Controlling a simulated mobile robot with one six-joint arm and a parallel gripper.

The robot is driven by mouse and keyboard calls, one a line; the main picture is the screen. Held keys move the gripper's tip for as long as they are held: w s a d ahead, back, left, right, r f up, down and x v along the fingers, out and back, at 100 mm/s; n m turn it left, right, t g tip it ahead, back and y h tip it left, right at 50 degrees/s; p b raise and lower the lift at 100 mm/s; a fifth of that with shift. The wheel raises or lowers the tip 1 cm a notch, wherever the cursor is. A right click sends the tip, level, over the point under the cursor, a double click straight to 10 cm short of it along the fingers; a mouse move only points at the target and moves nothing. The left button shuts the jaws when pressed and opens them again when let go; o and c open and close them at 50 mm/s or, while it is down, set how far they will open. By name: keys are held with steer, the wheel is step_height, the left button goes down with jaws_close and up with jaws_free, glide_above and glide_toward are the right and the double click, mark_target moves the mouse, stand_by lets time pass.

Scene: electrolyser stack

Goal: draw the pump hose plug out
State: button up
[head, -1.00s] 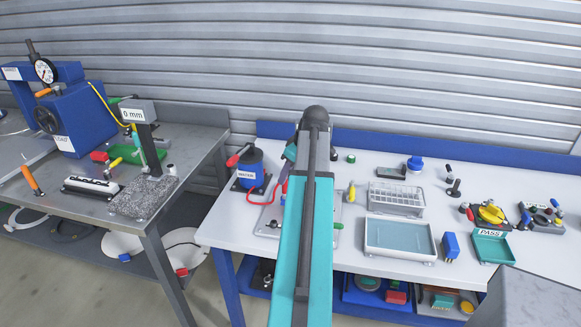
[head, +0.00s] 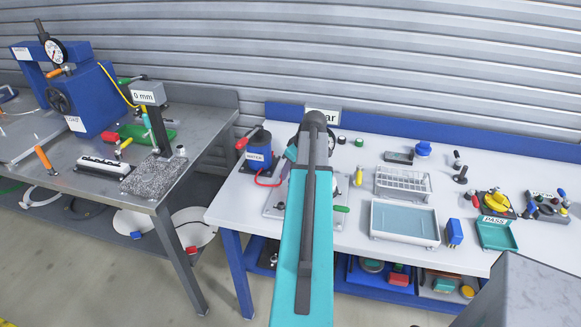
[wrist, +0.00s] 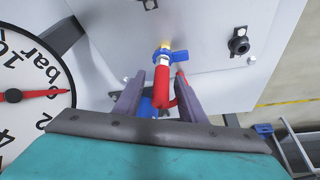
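In the wrist view a red plug (wrist: 162,88) sits in line with a brass and blue-handled valve (wrist: 170,57) on a grey plate. My gripper (wrist: 160,76) has its two dark fingers on either side of the plug, with a gap visible on both sides. A red hose piece (wrist: 180,78) shows beside the right finger. In the head view the blue water pump (head: 258,152) stands left of my arm, with its red hose (head: 266,183) running toward the plate (head: 274,209). My arm hides my gripper and the plug there.
A round bar gauge (wrist: 25,92) stands close on the left in the wrist view. A black knob (wrist: 238,42) is on the plate at right. In the head view a clear-walled tray (head: 404,238), a rack (head: 402,185) and a yellow-topped item (head: 359,176) stand right of my arm.

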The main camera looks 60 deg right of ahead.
jaws_close()
steer(key=c, duration=0.7)
jaws_free()
jaws_close()
steer(key=shift+r+p, duration=0.55)
steer(key=shift+r, duration=0.55)
steer(key=shift+r+p, duration=0.95)
steer(key=shift+r, duration=1)
